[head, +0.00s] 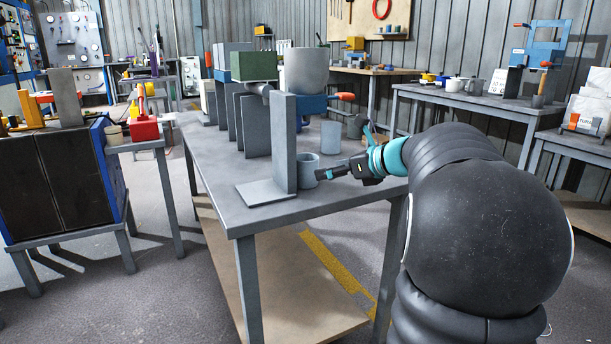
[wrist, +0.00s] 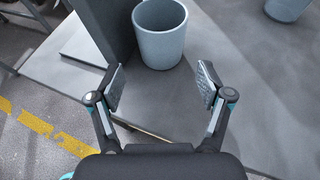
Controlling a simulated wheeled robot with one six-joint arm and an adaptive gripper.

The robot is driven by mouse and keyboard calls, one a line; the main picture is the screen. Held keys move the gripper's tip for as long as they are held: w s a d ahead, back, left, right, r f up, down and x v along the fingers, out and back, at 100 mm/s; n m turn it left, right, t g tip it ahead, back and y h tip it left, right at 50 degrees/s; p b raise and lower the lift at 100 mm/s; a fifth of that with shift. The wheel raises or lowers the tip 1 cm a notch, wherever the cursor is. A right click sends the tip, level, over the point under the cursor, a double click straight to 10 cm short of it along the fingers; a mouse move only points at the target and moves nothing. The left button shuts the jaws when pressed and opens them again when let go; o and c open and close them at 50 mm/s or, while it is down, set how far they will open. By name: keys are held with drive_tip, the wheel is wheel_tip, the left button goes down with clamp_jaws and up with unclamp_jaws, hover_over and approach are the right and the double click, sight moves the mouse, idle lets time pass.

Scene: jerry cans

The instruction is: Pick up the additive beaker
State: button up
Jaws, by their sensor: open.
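A plain grey-blue beaker (head: 307,172), which looks like the additive beaker, stands upright on the grey metal table (head: 222,170), close to an upright grey plate. It also shows in the wrist view (wrist: 161,48), empty inside, just beyond my fingertips. My gripper (wrist: 160,82) is open, with a finger toward each side of the beaker and nothing between them. In the head view my gripper (head: 332,172) is low over the table at the beaker's right. Whether a finger touches the beaker in the head view I cannot tell.
The upright grey plate (head: 284,140) stands on a flat base immediately left of the beaker. A second similar beaker (head: 331,137) stands farther back. A vise (head: 315,104) and a large grey pot (head: 306,70) are behind. Bare tabletop lies right of the beaker.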

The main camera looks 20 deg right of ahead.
sight(312, 171)
drive_tip(key=shift+b+x, duration=0.45)
drive_tip(key=shift+x, duration=3.25)
drive_tip(key=shift+d+r, duration=0.1)
drive_tip(key=shift+r, duration=0.05)
drive_tip(key=c, duration=0.9)
